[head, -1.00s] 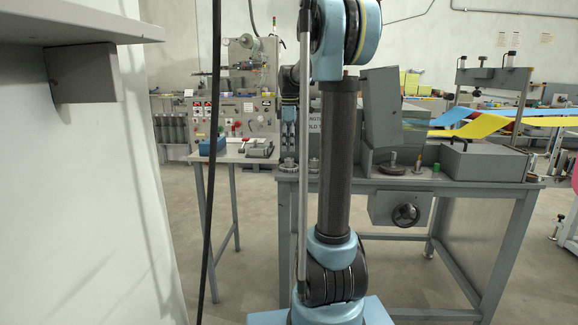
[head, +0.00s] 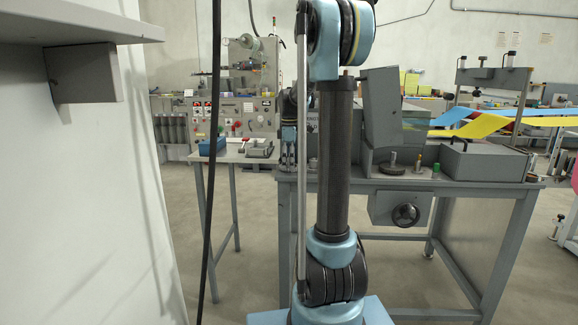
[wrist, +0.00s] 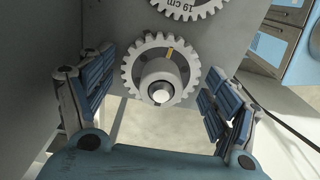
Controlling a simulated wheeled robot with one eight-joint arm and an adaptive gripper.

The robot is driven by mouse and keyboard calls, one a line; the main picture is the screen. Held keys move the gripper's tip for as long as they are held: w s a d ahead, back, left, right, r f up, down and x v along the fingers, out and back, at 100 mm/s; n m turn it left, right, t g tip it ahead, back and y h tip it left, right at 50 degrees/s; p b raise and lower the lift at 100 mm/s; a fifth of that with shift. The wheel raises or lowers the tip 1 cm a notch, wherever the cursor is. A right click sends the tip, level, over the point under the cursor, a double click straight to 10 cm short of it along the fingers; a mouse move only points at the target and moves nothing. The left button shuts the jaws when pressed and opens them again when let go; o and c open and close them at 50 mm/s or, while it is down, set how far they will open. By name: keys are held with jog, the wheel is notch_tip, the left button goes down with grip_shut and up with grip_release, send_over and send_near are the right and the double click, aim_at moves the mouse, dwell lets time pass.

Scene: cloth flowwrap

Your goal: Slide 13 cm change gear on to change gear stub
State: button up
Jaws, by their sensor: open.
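A light grey toothed gear (wrist: 132,72) with a raised hub, a bright round end and a yellow mark lies in the middle of the wrist view, on a grey surface. I read no size on it. A second gear (wrist: 189,8), marked "19 cm", is cut off at the top. My gripper (wrist: 160,68) is open, with one blue-padded finger on each side of the nearer gear and a gap on both sides. In the head view my gripper (head: 288,150) points down at the left end of the grey bench and hides what stands there. I cannot make out the stub.
The grey bench (head: 460,186) carries a grey housing (head: 484,163), a round knobbed part (head: 392,167) and a small green piece (head: 436,168). A side table (head: 228,158) with a blue box (head: 212,146) stands to the left. A black cable (head: 210,200) hangs in front.

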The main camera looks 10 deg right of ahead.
jog(key=shift+c, duration=0.6)
jog(key=c, duration=0.8)
jog(key=shift+r, duration=0.15)
jog(key=shift+r, duration=3.15)
jog(key=o, duration=0.3)
jog(key=shift+c, duration=1.3)
